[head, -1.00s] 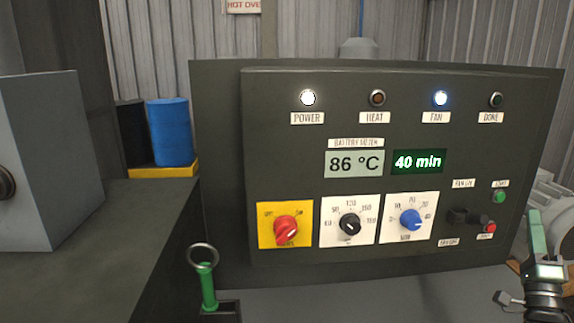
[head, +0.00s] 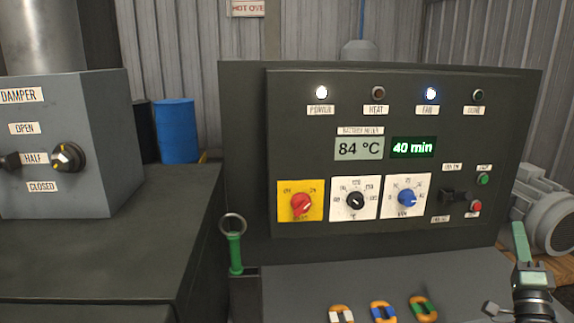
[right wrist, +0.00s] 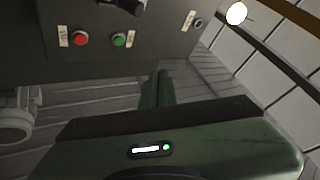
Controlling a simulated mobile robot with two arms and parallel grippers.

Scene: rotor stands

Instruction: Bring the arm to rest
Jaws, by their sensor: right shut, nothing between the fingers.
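My right gripper (head: 518,230) is at the lower right of the head view, its green fingers pointing up and closed together with nothing between them. It is in front of the right end of the control panel (head: 400,235), apart from it as far as I can tell. My left gripper is not in view.
A grey damper box (head: 100,150) with a knob stands at left on a dark cabinet (head: 130,240). A green ring handle (head: 235,250) stands beside the panel. Coloured rings (head: 383,311) lie on the front ledge. A grey motor (head: 550,215) is at right.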

